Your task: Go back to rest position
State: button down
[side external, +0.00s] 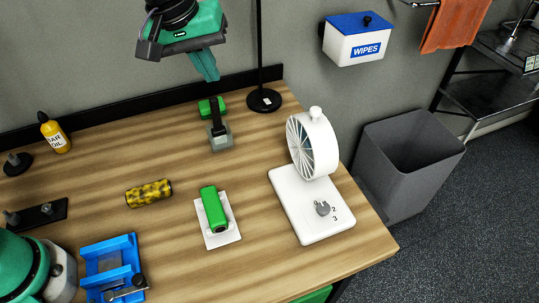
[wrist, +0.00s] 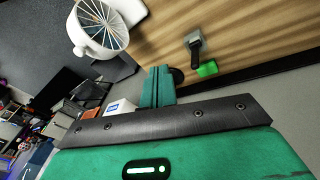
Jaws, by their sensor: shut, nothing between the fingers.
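My gripper (side external: 207,78) hangs in the upper part of the side view, in the air above the back of the wooden table (side external: 255,190). Its teal fingers point down and are shut together with nothing between them. In the wrist view the shut teal fingers (wrist: 157,87) reach out past a black strip on my green gripper body. My gripper is apart from everything on the table.
A white fan (side external: 313,148) stands at the right, near a grey bin (side external: 408,160). A green object (side external: 213,208) on a white pad, a yellow-black roller (side external: 149,194), a blue fixture (side external: 112,262) and an oil bottle (side external: 54,134) stand about. A black pole (side external: 264,100) rises behind.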

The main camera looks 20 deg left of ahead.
jog(key=s+a+f+m+t+y, duration=0.1)
jog(key=s+a+f+m, duration=0.1)
jog(key=s+a, duration=0.7)
jog(key=s+a+f+m+t, duration=0.1)
jog(key=s+a+m, duration=0.1)
jog(key=s+a, duration=0.6)
jog(key=a, duration=0.5)
jog(key=shift+s+a+f+y, duration=0.2)
jog(key=shift+s+f+y, duration=0.15)
jog(key=shift+y, duration=0.05)
